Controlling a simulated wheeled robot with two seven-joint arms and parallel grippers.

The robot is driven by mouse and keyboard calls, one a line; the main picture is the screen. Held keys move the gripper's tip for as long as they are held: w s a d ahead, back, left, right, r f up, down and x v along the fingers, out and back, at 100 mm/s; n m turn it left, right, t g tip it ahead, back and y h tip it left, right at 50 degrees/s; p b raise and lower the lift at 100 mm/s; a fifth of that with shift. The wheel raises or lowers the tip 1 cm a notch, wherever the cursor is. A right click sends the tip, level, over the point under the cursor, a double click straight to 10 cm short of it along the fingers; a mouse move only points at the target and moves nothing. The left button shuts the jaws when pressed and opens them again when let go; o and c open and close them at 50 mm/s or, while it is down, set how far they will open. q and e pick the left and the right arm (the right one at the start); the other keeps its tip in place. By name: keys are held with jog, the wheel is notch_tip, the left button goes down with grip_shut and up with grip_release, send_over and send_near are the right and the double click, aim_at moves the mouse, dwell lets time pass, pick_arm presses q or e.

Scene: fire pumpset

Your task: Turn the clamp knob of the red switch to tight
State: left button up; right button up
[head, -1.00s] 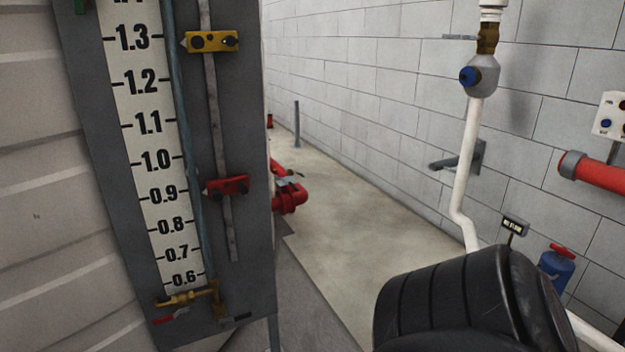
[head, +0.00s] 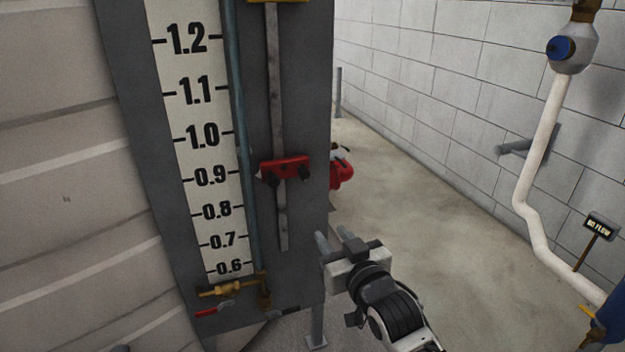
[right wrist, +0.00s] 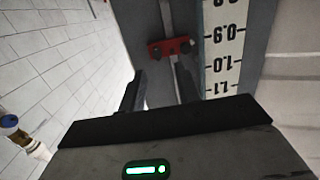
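The red switch (head: 285,166) is clamped on a vertical grey rod (head: 273,90) beside the number scale, near the 0.9 mark. Two dark knobs show on its front; I cannot tell how tight either is. The red switch also shows in the right wrist view (right wrist: 170,47), upside down, beyond the fingers. My right gripper (head: 334,239) is below and to the right of the switch in the head view, apart from it. Its two fingers stand apart with nothing between them in the right wrist view (right wrist: 160,76). My left gripper is not in view.
The white scale (head: 190,120) and a blue-grey tube (head: 238,130) run along the dark panel (head: 310,110). A brass valve (head: 230,289) with a red lever sits at the tube's foot. A white pipe (head: 540,150) stands right.

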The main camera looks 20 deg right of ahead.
aim_at(305, 173)
jog(key=shift+t+h, duration=0.3)
jog(key=shift+t, duration=0.1)
jog(key=w+r, duration=0.1)
jog(key=w, duration=0.5)
jog(key=w+r+b, duration=0.1)
jog(key=w, duration=0.5)
jog(key=w+r, duration=0.1)
jog(key=w, duration=0.5)
jog(key=shift+w+d, duration=0.2)
jog(key=shift+d, duration=0.1)
grip_shut()
